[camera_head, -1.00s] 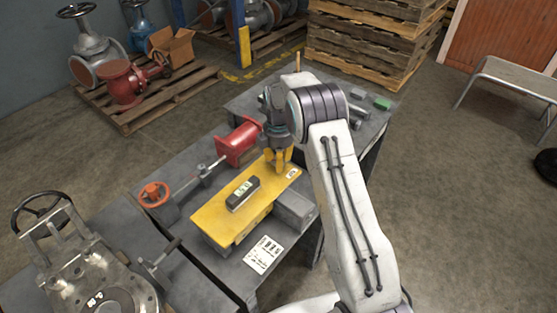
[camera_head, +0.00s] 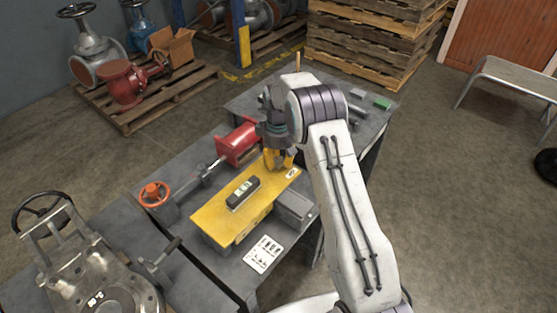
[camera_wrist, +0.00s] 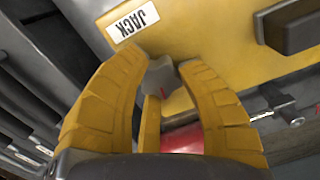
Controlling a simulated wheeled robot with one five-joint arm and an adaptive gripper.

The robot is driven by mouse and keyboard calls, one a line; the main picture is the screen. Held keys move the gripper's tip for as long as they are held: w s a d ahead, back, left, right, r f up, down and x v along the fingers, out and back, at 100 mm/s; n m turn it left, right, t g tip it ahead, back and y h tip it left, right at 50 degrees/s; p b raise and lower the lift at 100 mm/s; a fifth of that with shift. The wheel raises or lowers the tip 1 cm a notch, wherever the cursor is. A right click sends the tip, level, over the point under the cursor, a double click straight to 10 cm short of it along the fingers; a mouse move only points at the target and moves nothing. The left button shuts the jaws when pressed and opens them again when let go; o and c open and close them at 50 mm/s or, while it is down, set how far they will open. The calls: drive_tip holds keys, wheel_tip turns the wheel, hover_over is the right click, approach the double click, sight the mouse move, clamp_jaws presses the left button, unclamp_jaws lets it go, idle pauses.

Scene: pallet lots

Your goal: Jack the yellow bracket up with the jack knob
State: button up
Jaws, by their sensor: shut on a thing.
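The yellow bracket (camera_head: 222,213) lies on the grey bench in the head view, with a small spirit level (camera_head: 243,192) on its top. My gripper (camera_head: 279,160) is at the far end of the bracket. In the wrist view my gripper's yellow fingers (camera_wrist: 160,85) are shut on the grey jack knob (camera_wrist: 161,76), which has a red mark. The knob sits at the bracket's edge beside a white "JACK" label (camera_wrist: 132,22). The bracket also fills the top of the wrist view (camera_wrist: 200,28). In the head view the knob is hidden by my gripper.
A red cylinder-shaped part (camera_head: 238,143) and an orange handwheel (camera_head: 155,194) are left of the bracket. A printed card (camera_head: 263,254) lies in front. A grey valve assembly (camera_head: 85,270) stands at lower left. A grey block (camera_head: 296,207) is right of the bracket.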

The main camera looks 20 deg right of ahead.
sight(278, 160)
drive_tip(key=m, duration=0.4)
drive_tip(key=shift+s+f+m, duration=0.2)
drive_tip(key=shift+f+m, duration=0.05)
drive_tip(key=shift+m, duration=1.65)
drive_tip(key=shift+m, duration=0.3)
drive_tip(key=o, duration=1.1)
drive_tip(key=shift+w, duration=0.1)
drive_tip(key=shift+o, duration=0.4)
drive_tip(key=shift+r, duration=0.1)
drive_tip(key=shift+w+r, duration=0.1)
drive_tip(key=shift+r, duration=0.4)
wheel_tip(278, 160, up, 11)
